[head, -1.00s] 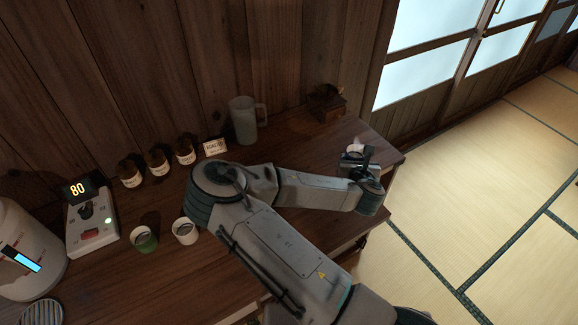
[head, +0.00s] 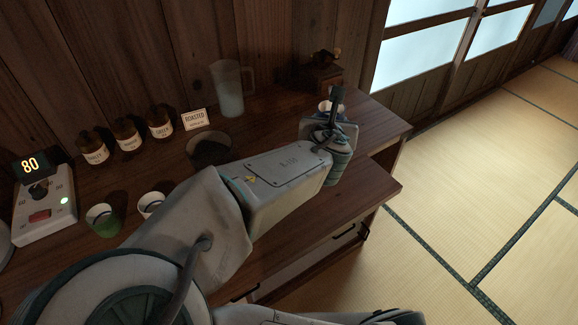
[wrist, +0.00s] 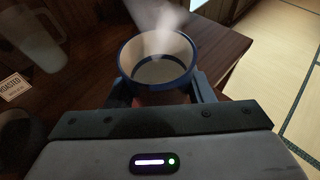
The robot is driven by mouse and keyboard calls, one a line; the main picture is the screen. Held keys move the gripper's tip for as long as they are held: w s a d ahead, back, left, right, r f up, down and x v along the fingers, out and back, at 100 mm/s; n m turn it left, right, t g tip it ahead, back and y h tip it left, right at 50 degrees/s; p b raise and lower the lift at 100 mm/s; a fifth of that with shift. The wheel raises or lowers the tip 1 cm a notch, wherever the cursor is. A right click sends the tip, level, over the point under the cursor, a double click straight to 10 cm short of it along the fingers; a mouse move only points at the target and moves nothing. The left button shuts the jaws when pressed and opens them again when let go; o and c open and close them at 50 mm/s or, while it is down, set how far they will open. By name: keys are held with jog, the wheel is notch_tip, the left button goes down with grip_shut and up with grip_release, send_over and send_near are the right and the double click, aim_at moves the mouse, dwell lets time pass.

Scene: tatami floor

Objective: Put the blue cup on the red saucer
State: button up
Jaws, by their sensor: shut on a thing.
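The blue cup (wrist: 158,62) is between the two fingers of my gripper (wrist: 160,92) in the wrist view, with a blue rim, a pale inside and steam rising from it. My gripper is shut on it, and it looks roughly upright. In the head view the cup (head: 325,106) shows only in part behind my gripper (head: 331,118), near the right end of the counter. A reddish patch shows just below the cup in the wrist view; I cannot tell whether it is the saucer. No red saucer can be made out in the head view.
A glass pitcher (head: 229,90) and a wooden grinder (head: 323,70) stand at the back of the counter. A small sign (head: 195,118), several jars, a green cup (head: 102,220), a white cup (head: 150,204) and a heater showing 80 (head: 42,205) stand to the left.

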jog(key=shift+s+d+f, duration=0.25)
jog(key=shift+s+f, duration=0.25)
jog(key=shift+w+a+r+p, duration=0.1)
jog(key=shift+a+r+p, duration=0.3)
jog(key=shift+p, duration=0.45)
jog(key=p, duration=0.2)
jog(key=shift+w+a+r+p, duration=0.1)
jog(key=shift+w+a+p, duration=0.15)
jog(key=shift+a+p, duration=0.15)
jog(key=shift+w+a+f+p, duration=0.15)
jog(key=shift+a+f+p, duration=0.1)
jog(key=shift+p, duration=0.85)
jog(key=shift+w+d+f+p, duration=0.1)
jog(key=shift+f+p, duration=0.3)
jog(key=shift+p, duration=0.85)
jog(key=shift+w+f+p, duration=0.15)
jog(key=shift+f+p, duration=0.15)
jog(key=shift+p, duration=0.2)
jog(key=w+a+f, duration=0.1)
jog(key=a+f, duration=0.1)
jog(key=w+a+f, duration=0.2)
jog(key=a, duration=0.1)
jog(key=w+a+f, duration=0.1)
jog(key=a+f, duration=0.1)
jog(key=shift+w+a, duration=0.3)
jog(key=shift+a, duration=0.05)
jog(key=shift+a+f, duration=0.1)
jog(key=shift+f, duration=1.9)
